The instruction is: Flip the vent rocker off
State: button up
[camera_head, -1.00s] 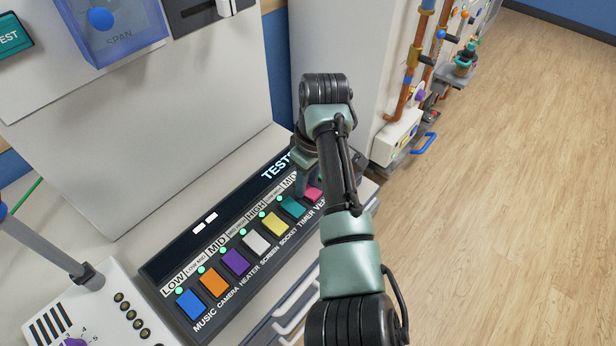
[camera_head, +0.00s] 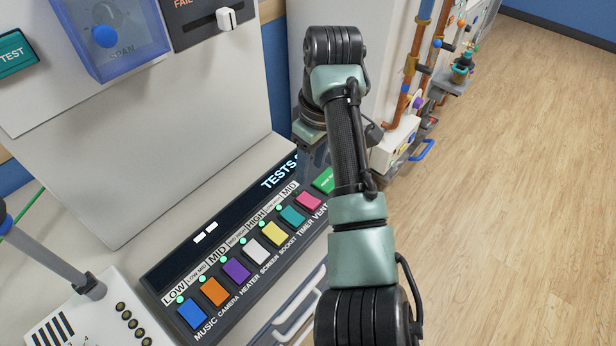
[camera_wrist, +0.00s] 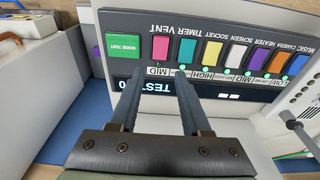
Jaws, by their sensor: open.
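The vent rocker is the pink switch (camera_head: 309,201) at the right end of the row on the dark panel (camera_head: 165,268), beside the "VENT" label. In the wrist view the pink rocker (camera_wrist: 161,47) is just beyond my fingertips. My gripper (camera_wrist: 158,80) is open and empty, its two fingers apart over the panel's label and display side. I cannot tell whether the fingers touch the panel. In the head view my gripper (camera_head: 315,152) is partly hidden behind my arm, at the panel's upper right end. The rocker's exact tilt is unclear.
The teal timer rocker (camera_wrist: 187,50) is next to the pink one, followed by several other coloured rockers. A green "NOISE TEST" button (camera_wrist: 122,45) is on its other side. A grey pole (camera_head: 50,252) rises at the left. Pipework (camera_head: 408,80) stands beyond the right end.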

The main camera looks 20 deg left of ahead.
jog(key=shift+s+d+r+p, duration=0.15)
jog(key=shift+r+p, duration=0.2)
jog(key=shift+r, duration=0.65)
jog(key=shift+w+d+r+p, duration=0.1)
jog(key=shift+r+p, duration=0.2)
jog(key=shift+r, duration=0.65)
jog(key=w+a+r+m+t+y, duration=0.1)
jog(key=w+r+m+t+y, duration=0.15)
jog(key=r+t, duration=0.55)
jog(key=w+a+r+m+t+y, duration=0.1)
jog(key=w+r+m+t+y, duration=0.2)
jog(key=r, duration=0.9)
jog(key=s+d+r+m+t+h, duration=0.1)
jog(key=s+d+r+m+t, duration=0.15)
jog(key=d+r+t, duration=0.4)
jog(key=s+d+r+m+t+h, duration=0.1)
jog(key=s+d+r+t, duration=0.15)
jog(key=r, duration=0.65)
jog(key=s+d+r+m+t+h, duration=0.2)
jog(key=s+d+r+t+h, duration=0.1)
jog(key=s+r, duration=0.3)
jog(key=s+d+r+m+t+h, duration=0.2)
jog(key=s+d+r+m+t, duration=0.15)
jog(key=s, duration=0.45)
notch_tip(320, 180, up, 13)
jog(key=p, duration=1.2)
jog(key=shift+f+p, duration=0.15)
jog(key=shift+p, duration=0.2)
